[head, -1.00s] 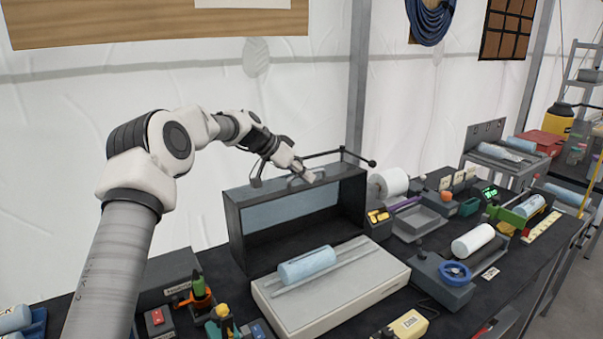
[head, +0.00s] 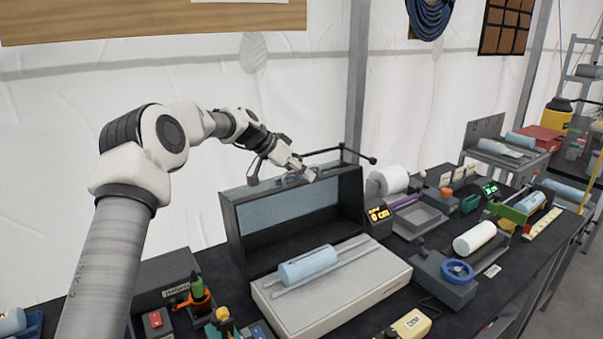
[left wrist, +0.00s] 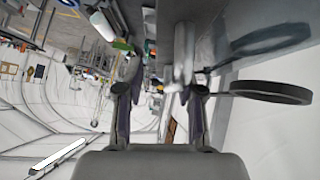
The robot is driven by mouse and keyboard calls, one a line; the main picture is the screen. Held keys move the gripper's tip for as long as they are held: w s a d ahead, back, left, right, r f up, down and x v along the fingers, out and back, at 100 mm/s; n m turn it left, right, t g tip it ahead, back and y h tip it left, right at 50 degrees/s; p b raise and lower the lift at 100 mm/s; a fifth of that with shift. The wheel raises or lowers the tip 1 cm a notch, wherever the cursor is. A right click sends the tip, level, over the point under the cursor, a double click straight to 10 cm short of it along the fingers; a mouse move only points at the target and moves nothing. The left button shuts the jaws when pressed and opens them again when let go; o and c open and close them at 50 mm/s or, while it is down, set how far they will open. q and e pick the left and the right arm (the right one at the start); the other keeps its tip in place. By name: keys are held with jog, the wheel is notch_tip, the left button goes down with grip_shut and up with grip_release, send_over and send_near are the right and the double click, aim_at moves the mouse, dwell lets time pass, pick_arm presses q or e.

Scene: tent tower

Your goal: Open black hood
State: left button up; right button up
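The black hood (head: 232,240) stands raised at the back of a light grey base (head: 330,300), its hollow inside facing forward. A light blue cylinder (head: 307,265) lies on rails on the base, in front of the hood. My left gripper (head: 305,176) is at the hood's top edge, by its handle. In the left wrist view, the two fingers of my left gripper (left wrist: 160,95) stand apart, with a grey bar (left wrist: 184,55) near the right finger. I cannot tell whether they touch the handle. My right gripper is not in view.
A thin black bar with round ends (head: 335,151) shows just behind the hood's top. A lit display (head: 380,214), a white roll (head: 388,180) and a grey tray (head: 418,217) are to the right. Small tools (head: 197,292) crowd the front left of the black bench.

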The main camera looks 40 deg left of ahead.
pick_arm(q)
jog(key=v, duration=1.2)
jog(key=shift+r, duration=0.1)
